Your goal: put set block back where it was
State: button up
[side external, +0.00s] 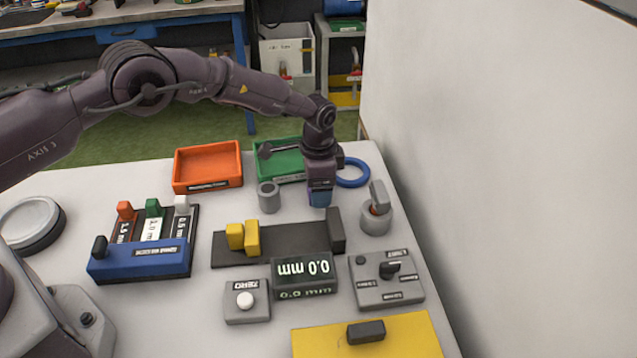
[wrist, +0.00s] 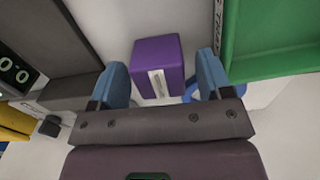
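A purple block (wrist: 158,66) with a pale, slotted strip on its front face shows in the wrist view; I take it to be the set block. My gripper (wrist: 164,76) has its blue fingers apart, one on each side of the block. A gap shows on the right side and a very narrow one on the left. In the side view my gripper (side external: 319,196) points down behind the dark rail (side external: 285,243). There the block is hard to tell from the gripper, and its contact with the table is hidden.
A green tray (side external: 278,160), blue ring (side external: 352,172), grey cup (side external: 269,197) and grey post holder (side external: 376,215) surround my gripper. Yellow blocks (side external: 243,237) sit on the rail. A display (side external: 304,270) reads 0.0 mm.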

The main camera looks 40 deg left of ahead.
notch_tip(320, 180, up, 12)
jog(key=shift+r, duration=0.2)
dwell(0.4)
jog(key=s+a+r+n+t, duration=0.15)
jog(key=s+a+r, duration=0.35)
jog(key=r, duration=0.5)
jog(key=s+a+r+n+t, duration=0.1)
jog(key=s+a+r+n, duration=0.15)
jog(key=s+r, duration=0.7)
jog(key=s+a+r+n+t, duration=0.1)
jog(key=s+a+n, duration=0.1)
jog(key=s, duration=0.8)
jog(key=s+a+n+t, duration=0.2)
jog(key=s+n, duration=0.1)
jog(key=s, duration=0.7)
jog(key=shift+s+a+r, duration=0.15)
jog(key=shift+a+r, duration=0.2)
jog(key=shift+a, duration=0.05)
